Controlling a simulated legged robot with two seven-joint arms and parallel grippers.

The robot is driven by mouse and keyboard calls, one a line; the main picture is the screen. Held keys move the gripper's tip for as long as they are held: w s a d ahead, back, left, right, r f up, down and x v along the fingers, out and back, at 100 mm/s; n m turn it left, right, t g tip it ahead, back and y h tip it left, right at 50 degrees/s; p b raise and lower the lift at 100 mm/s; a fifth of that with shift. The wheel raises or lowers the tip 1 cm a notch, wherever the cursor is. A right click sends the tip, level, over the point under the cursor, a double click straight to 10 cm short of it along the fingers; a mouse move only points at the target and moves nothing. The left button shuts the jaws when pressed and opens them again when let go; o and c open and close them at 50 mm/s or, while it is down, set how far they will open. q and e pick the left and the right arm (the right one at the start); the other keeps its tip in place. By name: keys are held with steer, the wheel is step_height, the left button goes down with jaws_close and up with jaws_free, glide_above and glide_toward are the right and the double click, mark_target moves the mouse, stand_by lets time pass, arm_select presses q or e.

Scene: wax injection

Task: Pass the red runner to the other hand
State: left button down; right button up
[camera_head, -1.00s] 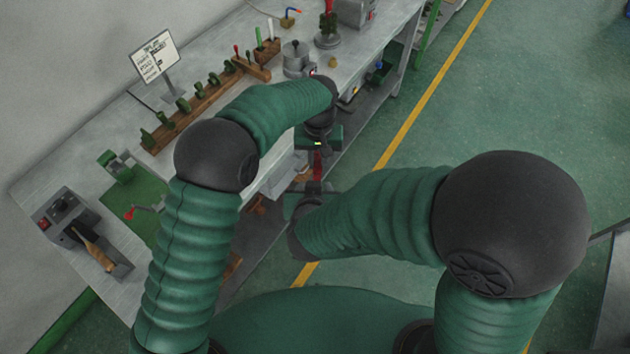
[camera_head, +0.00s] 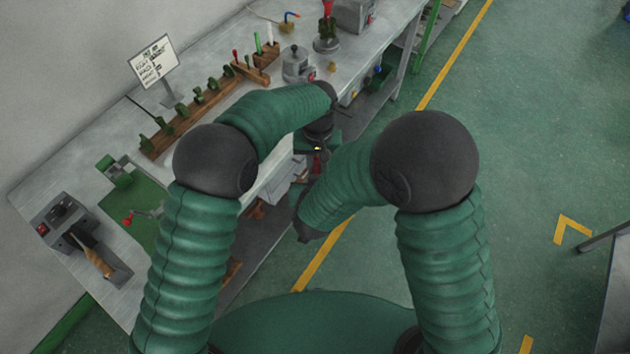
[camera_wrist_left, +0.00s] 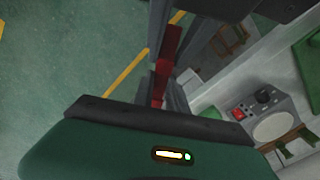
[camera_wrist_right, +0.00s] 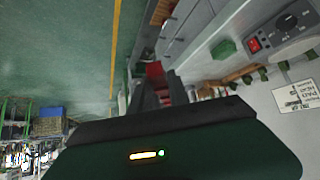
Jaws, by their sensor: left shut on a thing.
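The red runner (camera_wrist_left: 171,45) shows as a narrow red piece between dark fingers in the left wrist view. It also shows in the right wrist view (camera_wrist_right: 154,70), and only a small part shows in the head view. My left gripper (camera_head: 317,153) is shut on the runner beside the bench's front edge. My right gripper (camera_wrist_right: 158,85) is at the other part of the runner, with its fingers on either side of it. Whether they press on it cannot be told. In the head view my right forearm hides the right gripper.
The workbench (camera_head: 75,170) runs along the left, with a wooden rack (camera_head: 190,120) of green pieces, a sign (camera_head: 153,61) and a grey-black machine (camera_head: 70,222).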

mark_target(318, 167)
arm_select(q)
steer(key=c, duration=1.3)
jaws_free()
steer(key=shift+d, duration=0.1)
steer(key=shift+o, duration=0.2)
step_height(318, 167, up, 12)
steer(key=s+a+f, duration=0.1)
steer(key=s+a, duration=0.1)
steer(key=a, duration=0.3)
steer(key=s+a+f+t, duration=0.1)
steer(key=s+a, duration=0.2)
steer(key=a, duration=0.3)
steer(key=s+a+f, duration=0.1)
steer(key=s+a, duration=0.1)
steer(key=a, duration=0.3)
steer(key=s+a+f+n+t, duration=0.1)
steer(key=s+a+f, duration=0.3)
steer(key=s+a, duration=0.4)
steer(key=s, duration=0.3)
steer(key=shift+s+t, duration=0.15)
steer(key=shift+t, duration=0.15)
